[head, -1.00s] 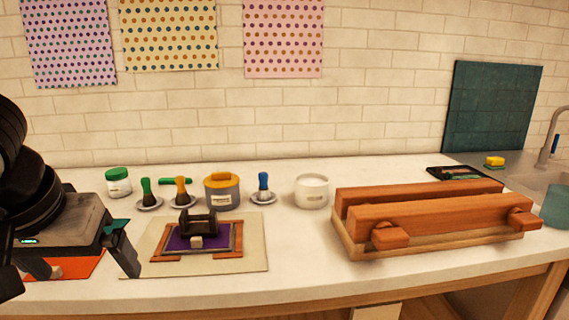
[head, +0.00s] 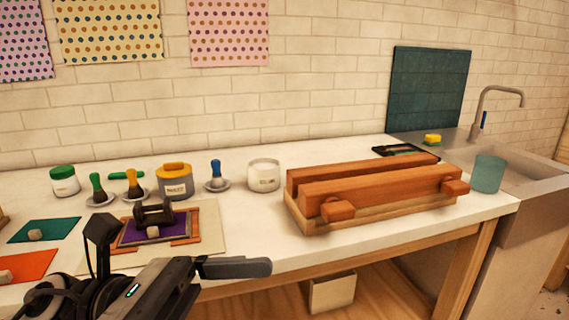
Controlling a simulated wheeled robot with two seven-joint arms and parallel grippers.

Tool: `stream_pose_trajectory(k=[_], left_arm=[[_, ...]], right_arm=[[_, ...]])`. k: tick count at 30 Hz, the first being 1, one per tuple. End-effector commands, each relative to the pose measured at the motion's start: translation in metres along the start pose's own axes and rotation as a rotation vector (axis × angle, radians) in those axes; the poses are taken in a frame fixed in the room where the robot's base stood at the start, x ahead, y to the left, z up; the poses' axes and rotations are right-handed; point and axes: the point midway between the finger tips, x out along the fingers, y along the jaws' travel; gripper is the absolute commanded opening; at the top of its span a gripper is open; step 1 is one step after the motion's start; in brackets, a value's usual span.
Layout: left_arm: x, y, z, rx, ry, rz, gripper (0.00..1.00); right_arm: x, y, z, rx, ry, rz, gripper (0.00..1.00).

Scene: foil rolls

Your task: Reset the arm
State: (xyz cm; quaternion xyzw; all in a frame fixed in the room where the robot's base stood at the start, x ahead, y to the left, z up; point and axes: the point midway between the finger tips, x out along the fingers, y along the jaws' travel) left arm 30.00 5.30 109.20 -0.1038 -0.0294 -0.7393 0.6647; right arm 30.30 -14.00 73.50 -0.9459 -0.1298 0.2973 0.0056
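My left gripper (head: 178,243) is at the lower left of the head view, in front of the counter's front edge. Its two dark fingers are spread wide apart, with nothing between them. Its wrist and arm come in from the bottom left corner. My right gripper is not in view.
On the white counter (head: 330,242) stand a beige mat (head: 215,222) with a purple framed pad (head: 130,237), jars, brushes on saucers, and a wooden press (head: 375,192). An orange card (head: 32,264) and a teal card (head: 48,230) lie left. The sink (head: 525,170) is right.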

Motion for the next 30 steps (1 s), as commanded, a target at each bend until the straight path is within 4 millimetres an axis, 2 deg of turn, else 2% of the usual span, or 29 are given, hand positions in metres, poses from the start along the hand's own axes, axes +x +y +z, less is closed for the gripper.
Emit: stream_pose_trajectory(k=[1, 2, 4, 5, 6, 8, 9, 11, 12, 15, 18, 19, 21, 24, 30], left_arm=[[-0.005, 0.019, 0.003, -0.271, -0.212, 0.094, 0.97], [-0.012, 0.034, 0.004, -0.436, -0.338, 0.151, 0.97], [-0.039, 0.070, -0.013, -0.830, -0.633, 0.278, 0.97], [-0.053, 0.083, -0.026, -0.992, -0.757, 0.328, 0.97], [-0.070, 0.096, -0.048, -1.180, -0.902, 0.387, 0.97], [-0.094, 0.108, -0.086, -1.427, -1.101, 0.461, 0.97], [-0.107, 0.112, -0.113, -1.574, -1.225, 0.505, 0.97], [-0.124, 0.109, -0.156, -1.777, -1.406, 0.568, 0.97], [-0.134, 0.104, -0.183, -1.896, -1.522, 0.605, 0.97], [-0.148, 0.082, -0.246, -2.142, -1.784, 0.688, 0.97], [-0.153, 0.058, -0.291, -2.308, -1.991, 0.746, 0.97], [-0.154, 0.051, -0.301, 2.259, 1.967, -0.732, 0.97], [-0.154, 0.038, -0.319, 2.162, 1.916, -0.706, 0.97], [-0.154, 0.027, -0.332, 2.090, 1.877, -0.685, 0.97], [-0.154, 0.025, -0.334, 2.075, 1.868, -0.681, 0.97]], right_arm=[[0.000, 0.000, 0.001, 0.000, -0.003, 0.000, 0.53], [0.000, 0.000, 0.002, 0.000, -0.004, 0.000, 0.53], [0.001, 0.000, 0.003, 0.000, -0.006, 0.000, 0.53], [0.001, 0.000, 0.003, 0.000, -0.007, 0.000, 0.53], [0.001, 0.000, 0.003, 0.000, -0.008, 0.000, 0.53], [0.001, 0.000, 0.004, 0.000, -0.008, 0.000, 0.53], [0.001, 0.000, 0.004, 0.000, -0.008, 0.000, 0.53], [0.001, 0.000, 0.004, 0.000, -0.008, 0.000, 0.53], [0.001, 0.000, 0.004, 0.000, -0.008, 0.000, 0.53], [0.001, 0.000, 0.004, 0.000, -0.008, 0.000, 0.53], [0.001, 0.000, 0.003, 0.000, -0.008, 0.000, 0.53], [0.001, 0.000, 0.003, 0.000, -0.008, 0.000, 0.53], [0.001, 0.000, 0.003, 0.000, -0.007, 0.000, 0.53], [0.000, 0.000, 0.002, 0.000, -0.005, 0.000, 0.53], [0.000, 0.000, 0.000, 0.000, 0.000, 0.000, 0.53]])
